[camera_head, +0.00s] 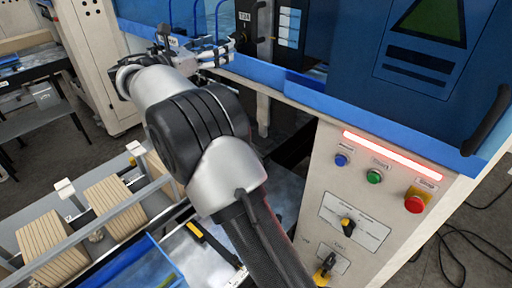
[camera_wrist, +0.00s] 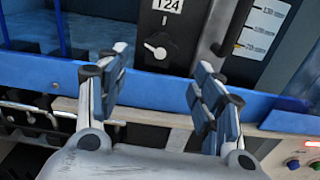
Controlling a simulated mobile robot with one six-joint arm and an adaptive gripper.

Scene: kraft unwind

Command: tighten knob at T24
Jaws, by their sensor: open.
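The T24 label (camera_wrist: 167,5) is a white plate on a dark panel in the wrist view. Below it is the knob (camera_wrist: 158,46), a light-coloured pointer handle that looks tilted, over a dark round base. My gripper (camera_wrist: 162,62) is open and empty, with a finger on either side of the knob in the picture. The fingertips look short of the panel; contact is not visible. In the head view, the gripper (camera_head: 232,47) reaches up to the blue machine beside the dark panel (camera_head: 257,40). The knob is small and hard to make out there.
A blue ledge (camera_wrist: 60,72) runs below the panel. A dark vertical handle (camera_wrist: 227,30) stands right of the knob. The head view shows a control panel with a red button (camera_head: 414,204), and a rail frame with slatted wooden blocks (camera_head: 52,245) at lower left.

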